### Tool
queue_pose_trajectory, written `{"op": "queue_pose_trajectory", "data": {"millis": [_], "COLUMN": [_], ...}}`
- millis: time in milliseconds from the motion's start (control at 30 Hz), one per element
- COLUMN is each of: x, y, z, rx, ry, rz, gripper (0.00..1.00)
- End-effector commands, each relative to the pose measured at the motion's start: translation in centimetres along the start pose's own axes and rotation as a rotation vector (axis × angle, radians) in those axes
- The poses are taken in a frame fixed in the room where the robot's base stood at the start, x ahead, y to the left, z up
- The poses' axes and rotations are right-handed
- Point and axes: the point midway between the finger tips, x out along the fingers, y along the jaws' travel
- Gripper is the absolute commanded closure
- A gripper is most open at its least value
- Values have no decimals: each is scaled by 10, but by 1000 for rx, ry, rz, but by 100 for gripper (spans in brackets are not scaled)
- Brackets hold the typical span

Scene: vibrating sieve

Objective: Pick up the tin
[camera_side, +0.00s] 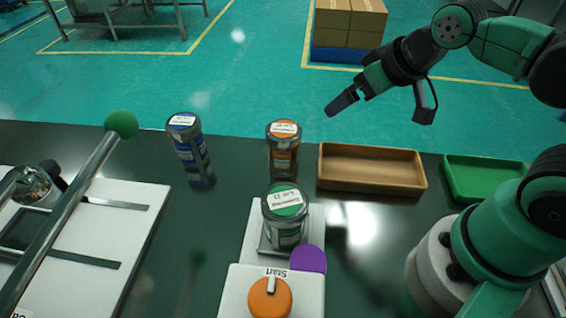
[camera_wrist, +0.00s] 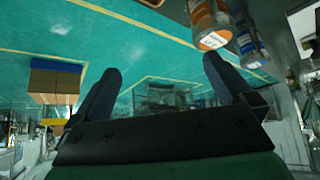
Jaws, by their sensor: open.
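Three tins are in the side view. A tin with a green top and white label (camera_side: 285,218) stands upright on the plate of a white device. An orange tin (camera_side: 284,150) stands behind it on the dark table, and a blue tin (camera_side: 190,148) stands to the left. In the wrist view, which looks upside down, the orange tin (camera_wrist: 210,18) and blue tin (camera_wrist: 250,42) show at the upper right. My gripper (camera_side: 342,103) is open and empty, raised above and behind the wooden tray; its two fingers also show in the wrist view (camera_wrist: 163,68).
A wooden tray (camera_side: 372,188) and a green tray (camera_side: 455,198) lie to the right, both seemingly empty. The white device has an orange start knob (camera_side: 269,300) and a purple disc (camera_side: 309,258). A metal lever with a green ball (camera_side: 121,124) rises at left over a white panel (camera_side: 135,225).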

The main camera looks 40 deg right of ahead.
Motion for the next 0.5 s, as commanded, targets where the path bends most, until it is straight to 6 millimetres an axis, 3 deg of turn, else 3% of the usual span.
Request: {"op": "queue_pose_trajectory", "data": {"millis": [167,433,500], "x": [-5,-43,-42], "y": [0,0,-21], "z": [-4,-30,-32], "rx": [-1,-1,21], "ry": [0,0,-66], "rz": [0,0,-42], "gripper": [0,0,0]}}
